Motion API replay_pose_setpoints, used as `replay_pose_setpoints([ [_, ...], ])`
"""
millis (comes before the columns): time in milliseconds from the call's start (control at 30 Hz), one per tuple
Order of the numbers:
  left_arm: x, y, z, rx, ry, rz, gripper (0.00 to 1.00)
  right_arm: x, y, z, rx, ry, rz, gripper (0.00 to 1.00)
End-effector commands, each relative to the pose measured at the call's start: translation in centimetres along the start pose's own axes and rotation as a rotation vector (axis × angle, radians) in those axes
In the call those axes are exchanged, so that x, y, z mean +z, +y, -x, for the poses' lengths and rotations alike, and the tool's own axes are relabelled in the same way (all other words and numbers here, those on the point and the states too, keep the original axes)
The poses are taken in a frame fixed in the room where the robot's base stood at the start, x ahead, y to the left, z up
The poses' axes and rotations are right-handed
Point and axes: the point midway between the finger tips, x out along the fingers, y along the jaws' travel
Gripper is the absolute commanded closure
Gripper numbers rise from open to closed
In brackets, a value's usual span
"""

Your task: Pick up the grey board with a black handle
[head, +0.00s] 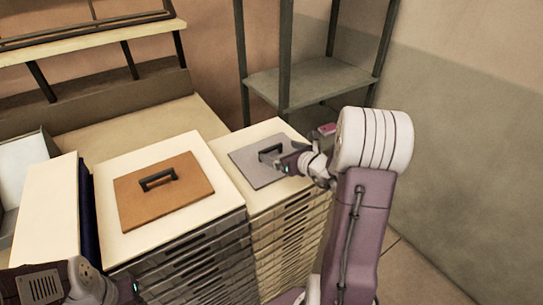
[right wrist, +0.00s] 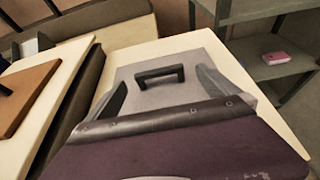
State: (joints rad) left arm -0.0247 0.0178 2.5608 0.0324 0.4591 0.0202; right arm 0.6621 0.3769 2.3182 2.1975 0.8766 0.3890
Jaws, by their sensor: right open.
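The grey board (head: 248,163) lies flat on top of the right-hand pale stack. Its black handle (head: 268,151) stands up from the middle. In the right wrist view the board (right wrist: 205,45) and its handle (right wrist: 160,74) lie straight ahead. My right gripper (head: 279,160) is open at the handle, with one finger (right wrist: 110,100) left of it and the other (right wrist: 215,86) right of it. Neither finger visibly touches the handle. My left gripper (head: 122,290) shows only in part at the lower left; its fingers cannot be made out.
A brown board (head: 190,200) with a dark handle lies on the neighbouring pale stack (head: 110,235). A dark-framed shelf (head: 310,80) behind holds a pink item (head: 327,129). A pale wooden bench (head: 90,40) stands at the back left. A wall (head: 460,160) rises on the right.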

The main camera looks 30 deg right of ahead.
Motion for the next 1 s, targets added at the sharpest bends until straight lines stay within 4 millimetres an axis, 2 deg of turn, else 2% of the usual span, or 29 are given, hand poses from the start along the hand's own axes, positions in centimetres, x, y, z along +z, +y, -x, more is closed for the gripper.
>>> replay_pose_setpoints([
  [167,-0.1,0.0,0.4,0.000,0.000,0.000,0.64,0.1,0.1,-0.8,0.002,0.001,0.000,0.00],
  [300,-0.2,0.0,1.8,0.000,0.000,0.000,0.64,0.1,0.5,-3.2,0.005,0.003,-0.001,0.00],
  [433,-0.2,0.0,2.1,0.000,0.000,0.000,0.64,-0.1,0.4,-5.1,0.003,0.002,0.001,0.00],
  [667,-0.2,0.0,2.0,0.000,0.000,0.000,0.64,-0.2,0.3,-5.6,0.001,0.000,0.001,0.00],
  [700,-0.2,0.0,2.0,0.000,0.000,0.000,0.64,-0.2,0.3,-5.6,0.001,0.000,0.001,0.03],
  [767,-0.2,0.0,2.0,0.000,0.000,0.000,0.64,-0.2,0.3,-5.5,0.001,0.000,0.001,0.19],
  [900,-0.2,0.0,2.0,0.000,0.000,0.000,0.64,-0.2,0.3,-5.5,0.001,0.000,0.001,0.58],
  [933,-0.2,0.0,2.0,0.000,0.000,0.000,0.64,-0.2,0.3,-5.5,0.001,0.000,0.001,0.65],
  [1000,-0.2,0.0,2.0,0.000,0.000,0.000,0.64,-0.1,0.3,-5.5,0.001,-0.002,0.002,0.65],
])
